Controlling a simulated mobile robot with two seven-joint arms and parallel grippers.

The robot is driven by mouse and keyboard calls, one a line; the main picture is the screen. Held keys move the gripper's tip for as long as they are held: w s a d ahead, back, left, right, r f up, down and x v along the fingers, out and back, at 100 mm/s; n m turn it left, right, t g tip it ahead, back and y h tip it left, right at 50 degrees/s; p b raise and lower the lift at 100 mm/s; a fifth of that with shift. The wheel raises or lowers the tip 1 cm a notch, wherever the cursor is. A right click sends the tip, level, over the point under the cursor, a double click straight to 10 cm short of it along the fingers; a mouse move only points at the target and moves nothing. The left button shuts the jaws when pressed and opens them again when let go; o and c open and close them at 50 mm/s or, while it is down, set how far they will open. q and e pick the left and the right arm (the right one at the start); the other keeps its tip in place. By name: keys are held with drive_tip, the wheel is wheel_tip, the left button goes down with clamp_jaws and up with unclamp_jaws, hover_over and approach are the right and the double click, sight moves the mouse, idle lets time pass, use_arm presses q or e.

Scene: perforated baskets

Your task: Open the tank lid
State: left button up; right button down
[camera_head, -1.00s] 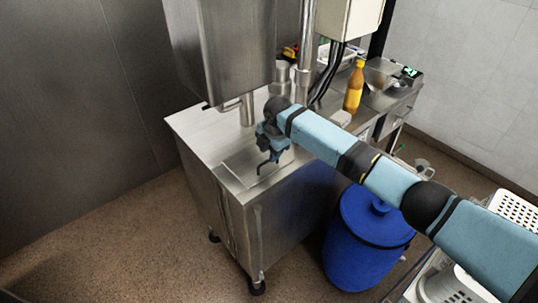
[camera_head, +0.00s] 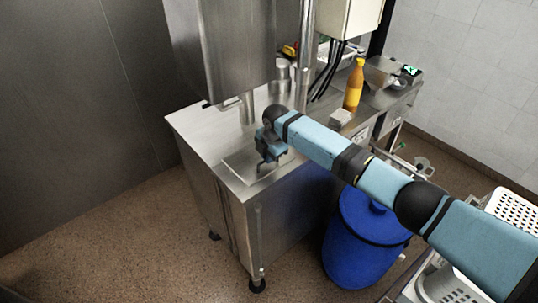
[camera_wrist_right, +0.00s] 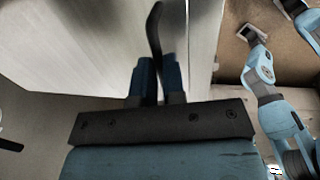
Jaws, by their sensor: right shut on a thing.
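The tank is a stainless steel cabinet (camera_head: 222,205) on castors, in the middle of the head view. Its flat lid (camera_head: 240,166) lies at the front of the top surface; I see no clear gap under it. My right gripper (camera_head: 266,161) is over the lid, pointing down. In the right wrist view its fingers (camera_wrist_right: 158,82) are shut on a thin dark curved handle (camera_wrist_right: 155,30). The gripper hides part of the lid and handle in the head view. A blue arm of mine shows at the right of the wrist view; its gripper's state is unclear.
A tall steel housing (camera_head: 222,45) and a pipe rise behind the lid. A blue barrel (camera_head: 362,240) stands right of the tank, below my arm. An orange bottle (camera_head: 354,88) stands on the back counter. White perforated baskets (camera_head: 512,212) are at the right. The floor at left is clear.

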sight(258, 159)
drive_tip(key=shift+w+a+r+g+h, duration=0.2)
drive_tip(key=shift+w+r+g, duration=0.1)
drive_tip(key=shift+r, duration=0.2)
drive_tip(key=shift+w+a+r+g+h, duration=0.1)
drive_tip(key=shift+w+r+g+h, duration=0.15)
drive_tip(key=shift+r, duration=0.2)
drive_tip(key=shift+w+a+r, duration=0.15)
drive_tip(key=shift+r, duration=0.25)
drive_tip(key=shift+w+a+r, duration=0.1)
drive_tip(key=shift+a+r, duration=0.05)
drive_tip(key=shift+r, duration=0.25)
drive_tip(key=shift+w+a+r+b, duration=0.6)
drive_tip(key=shift+w+r, duration=0.1)
drive_tip(key=shift+r, duration=0.1)
drive_tip(key=shift+w+a+r+b, duration=0.45)
drive_tip(key=shift+w+r+b, duration=0.2)
drive_tip(key=shift+r, duration=0.1)
